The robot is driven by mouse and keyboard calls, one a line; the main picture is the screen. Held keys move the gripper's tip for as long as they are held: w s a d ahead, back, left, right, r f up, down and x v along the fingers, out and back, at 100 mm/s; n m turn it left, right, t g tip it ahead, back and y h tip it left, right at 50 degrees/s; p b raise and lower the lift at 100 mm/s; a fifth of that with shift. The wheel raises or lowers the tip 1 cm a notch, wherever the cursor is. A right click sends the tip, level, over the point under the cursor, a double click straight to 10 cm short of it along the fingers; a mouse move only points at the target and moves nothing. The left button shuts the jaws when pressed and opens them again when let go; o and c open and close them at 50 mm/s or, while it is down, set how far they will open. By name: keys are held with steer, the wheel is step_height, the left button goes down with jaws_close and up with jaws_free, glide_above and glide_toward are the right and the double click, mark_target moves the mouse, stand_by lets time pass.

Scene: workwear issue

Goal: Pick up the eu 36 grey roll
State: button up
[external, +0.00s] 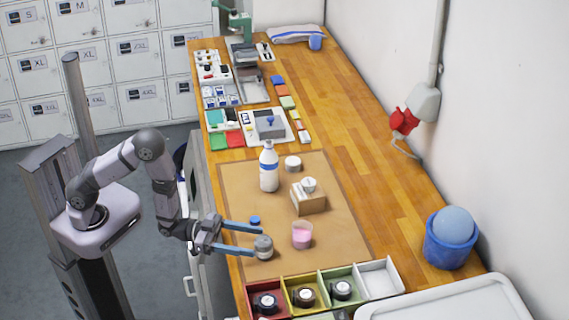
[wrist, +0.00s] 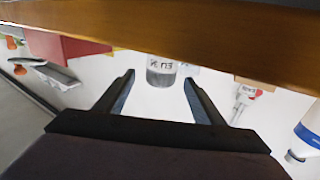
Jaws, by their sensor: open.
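A small grey roll (external: 264,247) stands upright on the brown mat (external: 345,245), near its front left part. In the wrist view the roll (wrist: 161,72) shows a pale band with dark lettering that looks like EU and a number; I cannot read it fully. My gripper (external: 258,242) is open and low over the mat, coming in from the left. Its two blue fingers point at the roll, which sits at or just past the fingertips. In the wrist view the roll lies between the tips of my gripper (wrist: 160,78), with gaps on both sides.
Coloured bins (external: 322,277) holding rolls line the front.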

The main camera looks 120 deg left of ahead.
mark_target(262, 243)
steer(key=shift+p+x, duration=0.9)
steer(key=shift+x, duration=1.3)
steer(key=c, duration=1.2)
